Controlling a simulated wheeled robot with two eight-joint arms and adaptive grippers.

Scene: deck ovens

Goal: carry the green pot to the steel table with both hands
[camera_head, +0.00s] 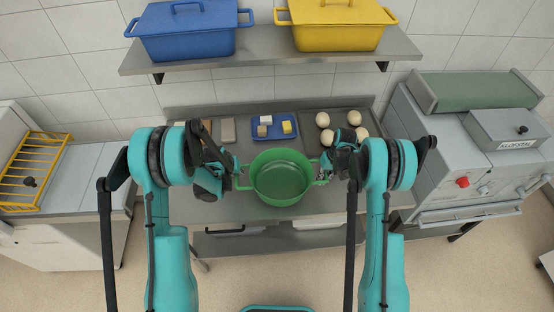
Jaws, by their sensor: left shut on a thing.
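The green pot (280,182) is upright and open, with no contents visible, in the middle of the view. It is at the front part of the steel table (230,208); I cannot tell if it rests on the top or hangs just above it. My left gripper (236,178) is shut on the pot's left handle. My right gripper (326,172) is at the pot's right handle; its fingers are small and partly hidden by my wrist, so their grip is unclear.
A shelf (270,62) above holds a blue pot (188,38) and a yellow pot (338,35). A grey machine (460,150) stands right.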

